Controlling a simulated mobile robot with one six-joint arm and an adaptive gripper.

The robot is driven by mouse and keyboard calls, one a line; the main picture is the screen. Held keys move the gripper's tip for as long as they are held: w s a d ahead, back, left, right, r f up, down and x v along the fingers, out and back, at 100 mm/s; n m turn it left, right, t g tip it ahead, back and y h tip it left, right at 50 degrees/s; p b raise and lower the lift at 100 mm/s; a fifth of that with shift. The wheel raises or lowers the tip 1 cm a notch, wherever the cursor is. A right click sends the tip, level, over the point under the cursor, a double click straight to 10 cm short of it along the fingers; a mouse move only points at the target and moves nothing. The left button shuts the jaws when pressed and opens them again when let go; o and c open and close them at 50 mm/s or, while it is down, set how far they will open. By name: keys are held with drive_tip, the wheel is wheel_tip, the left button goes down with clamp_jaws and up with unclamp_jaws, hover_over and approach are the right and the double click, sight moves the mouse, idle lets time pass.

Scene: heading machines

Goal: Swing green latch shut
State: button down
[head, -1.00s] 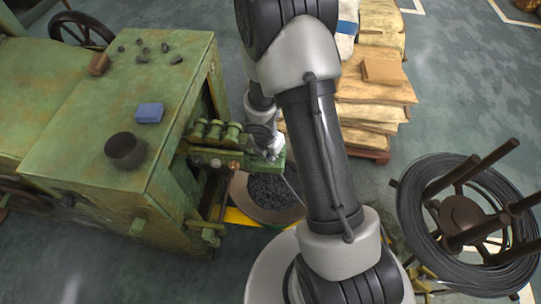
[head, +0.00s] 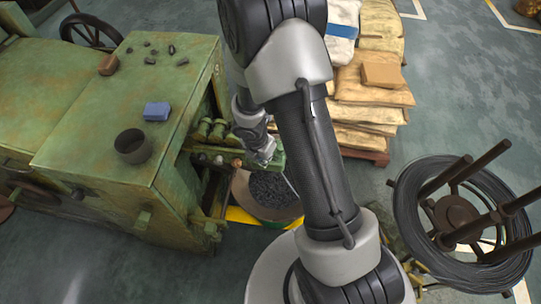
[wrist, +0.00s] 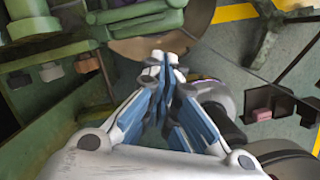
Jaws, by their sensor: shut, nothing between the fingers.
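A green machine (head: 130,65) stands at left in the head view. A green bar-like part (head: 278,160) with rounded green rollers (head: 204,130) projects from its right side. Green rounded parts (wrist: 145,15) also show at the top left of the wrist view. I cannot tell for certain which green piece is the latch. My gripper (head: 268,158) is beside the bar, partly hiding it in the head view. In the wrist view my gripper (wrist: 164,58) has its fingers together with nothing between them. Whether it touches the bar is unclear.
A round bin (head: 272,212) of dark pieces is below the bar. A blue block (head: 157,111) and a dark cup (head: 133,146) sit on the machine top. Stacked sacks (head: 372,95) stand behind my arm. A wire coil (head: 410,225) is at right.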

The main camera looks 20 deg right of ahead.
drive_tip(key=p+v, duration=0.3)
drive_tip(key=v, duration=0.4)
drive_tip(key=shift+w+d+p, duration=0.2)
drive_tip(key=shift+w+p, duration=0.1)
drive_tip(key=shift+r, duration=0.1)
drive_tip(key=s+d+r+m+t+b, duration=0.1)
drive_tip(key=s+r+m, duration=0.2)
drive_tip(key=r+m, duration=0.45)
drive_tip(key=s+r+m+t+b, duration=0.15)
drive_tip(key=r+m, duration=0.35)
drive_tip(key=r, duration=0.6)
drive_tip(key=s+a+r+m+y, duration=0.1)
drive_tip(key=s+a+r+m, duration=0.1)
drive_tip(key=s+r+m, duration=0.2)
drive_tip(key=s+a+r+m+y+b, duration=0.1)
drive_tip(key=s+a+r+m, duration=0.2)
drive_tip(key=s+m, duration=0.5)
drive_tip(key=shift+s+r+t, duration=0.35)
drive_tip(key=shift+s, duration=0.9)
